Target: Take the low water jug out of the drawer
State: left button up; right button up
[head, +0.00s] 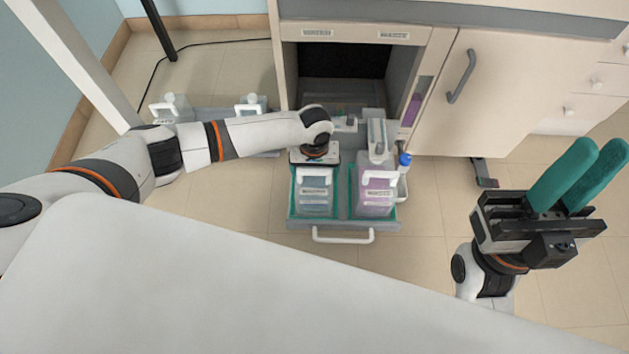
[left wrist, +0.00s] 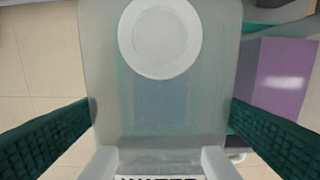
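The low water jug (head: 314,190) stands in the left part of the pulled-out drawer (head: 343,222). It is pale and translucent with a white handle. In the left wrist view it (left wrist: 160,110) fills the middle, with a round white cap and a partly cut-off WATER label. My left gripper (head: 315,152) is over the jug's back part, pointing down. Its green fingers (left wrist: 160,108) lie on either side of the jug; whether they touch it I cannot tell. Its fingertips are hidden in the head view. My right gripper (head: 603,147) is empty, fingers a little apart, away to the right.
A purple-labelled jug (head: 376,195) stands beside it on the right in the drawer. A blue-capped bottle (head: 404,161) is at the drawer's right edge. More jugs (head: 172,108) stand on the floor at the back left. The cabinet (head: 490,80) is behind. Floor in front is clear.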

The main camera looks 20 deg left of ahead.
pick_arm(q)
jog(key=c, duration=0.8)
jog(key=shift+r, duration=0.1)
jog(key=shift+c, duration=0.2)
